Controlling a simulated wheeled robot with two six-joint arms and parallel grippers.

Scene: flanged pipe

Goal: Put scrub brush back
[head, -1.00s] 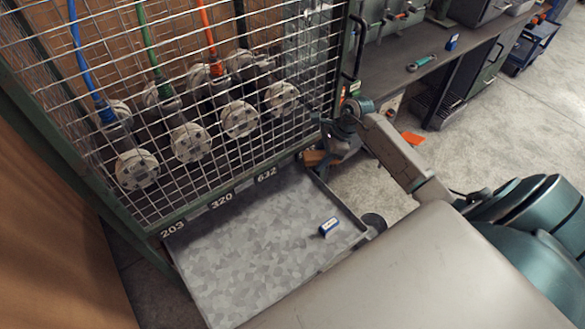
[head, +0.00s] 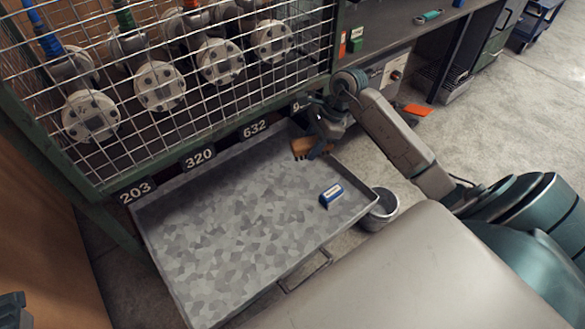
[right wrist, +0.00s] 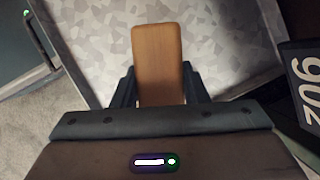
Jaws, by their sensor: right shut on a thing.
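The scrub brush (head: 302,147) has a wooden back and dark bristles facing down. My right gripper (head: 318,146) is shut on it at the far right corner of the grey metal tray (head: 225,240). In the right wrist view the brush's wooden back (right wrist: 157,50) stands out between the fingers of my right gripper (right wrist: 159,88), with the speckled tray floor behind it. I cannot tell if the bristles touch the tray. A small dark part of my left gripper (head: 12,308) shows at the bottom left edge; its fingers cannot be made out.
A blue and white block (head: 331,194) lies in the tray near its right side. A metal bucket (head: 382,208) stands beside the tray. A wire mesh cage (head: 170,90) with several flanged pipes rises behind numbered plates. An orange item (head: 418,109) lies on the floor.

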